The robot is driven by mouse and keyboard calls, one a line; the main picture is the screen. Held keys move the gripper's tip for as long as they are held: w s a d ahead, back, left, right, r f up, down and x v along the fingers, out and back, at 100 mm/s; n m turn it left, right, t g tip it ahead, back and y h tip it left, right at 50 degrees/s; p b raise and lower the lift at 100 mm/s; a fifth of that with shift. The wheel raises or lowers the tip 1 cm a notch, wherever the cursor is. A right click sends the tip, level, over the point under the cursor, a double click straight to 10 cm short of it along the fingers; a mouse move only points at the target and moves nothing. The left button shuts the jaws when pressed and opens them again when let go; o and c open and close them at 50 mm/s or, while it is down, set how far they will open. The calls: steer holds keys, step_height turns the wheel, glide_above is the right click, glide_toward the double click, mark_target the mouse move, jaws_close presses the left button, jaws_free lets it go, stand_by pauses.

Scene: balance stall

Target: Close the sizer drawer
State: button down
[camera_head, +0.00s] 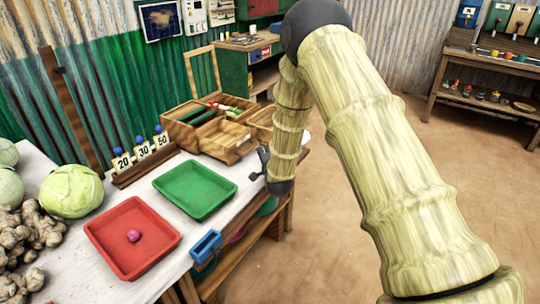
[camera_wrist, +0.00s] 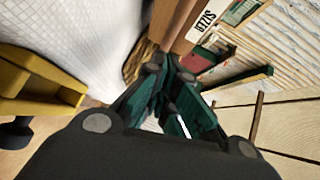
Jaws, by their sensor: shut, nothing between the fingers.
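A wooden organizer with compartments (camera_head: 190,114) stands at the back of the white table. A wooden drawer (camera_head: 226,140) sticks out from its front, with a small pale mark on its front face that is too small to read. In the wrist view a pale plate reading SIZER (camera_wrist: 201,27), upside down, sits on brown wood ahead of the fingers. My gripper (camera_head: 257,165) is beside the table's right edge, in front of and below the drawer. Its dark green fingers also show in the wrist view (camera_wrist: 180,118), shut and empty. I cannot tell whether they touch the wood.
A green tray (camera_head: 195,190) and a red tray (camera_head: 132,238) holding a small purple-red item lie on the table. Number cards (camera_head: 144,153) stand behind them. A cabbage (camera_head: 70,191) and ginger (camera_head: 28,230) are at left.

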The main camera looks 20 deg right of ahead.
steer(key=shift+w+a+f, duration=0.2)
steer(key=shift+w+a, duration=0.5)
steer(key=shift+w, duration=0.15)
